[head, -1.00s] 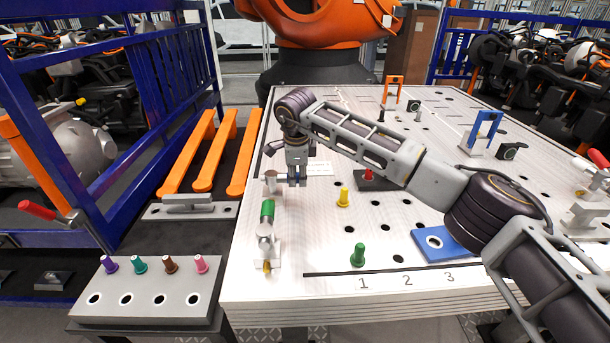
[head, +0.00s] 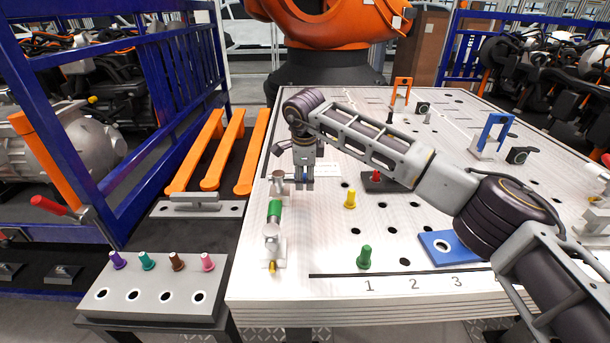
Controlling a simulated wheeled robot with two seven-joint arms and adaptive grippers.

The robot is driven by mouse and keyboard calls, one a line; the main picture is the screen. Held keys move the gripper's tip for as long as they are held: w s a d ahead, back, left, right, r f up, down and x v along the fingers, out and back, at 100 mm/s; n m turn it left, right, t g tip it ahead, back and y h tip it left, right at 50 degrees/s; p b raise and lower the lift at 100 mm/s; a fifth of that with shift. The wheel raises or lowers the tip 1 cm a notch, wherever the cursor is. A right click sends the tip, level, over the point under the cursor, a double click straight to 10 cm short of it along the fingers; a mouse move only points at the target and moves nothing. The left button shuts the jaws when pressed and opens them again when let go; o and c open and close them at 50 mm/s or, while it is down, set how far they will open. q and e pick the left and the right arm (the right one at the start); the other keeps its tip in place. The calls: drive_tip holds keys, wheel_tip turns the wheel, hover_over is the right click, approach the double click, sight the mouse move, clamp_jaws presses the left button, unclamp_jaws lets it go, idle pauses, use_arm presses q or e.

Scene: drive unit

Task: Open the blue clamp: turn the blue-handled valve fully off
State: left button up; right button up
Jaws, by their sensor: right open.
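I see no clearly blue-handled valve or clamp. A green-handled clamp (head: 274,212) stands near the left edge of the perforated table (head: 330,225). My right gripper (head: 304,184) points down over the left part of the table, just right of and beyond the green handle. It is open, with nothing seen between its fingers. Whether its tips touch the table I cannot tell. My left gripper is not in view.
Yellow (head: 350,199), green (head: 365,257) and red (head: 376,175) pegs stand on the table. A blue plate (head: 447,246) with a hole lies at right. A grey block (head: 150,292) holds several coloured pegs at left. A red-handled clamp (head: 52,206) is by the blue fence (head: 110,200).

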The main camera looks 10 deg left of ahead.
drive_tip(key=v, duration=1.2)
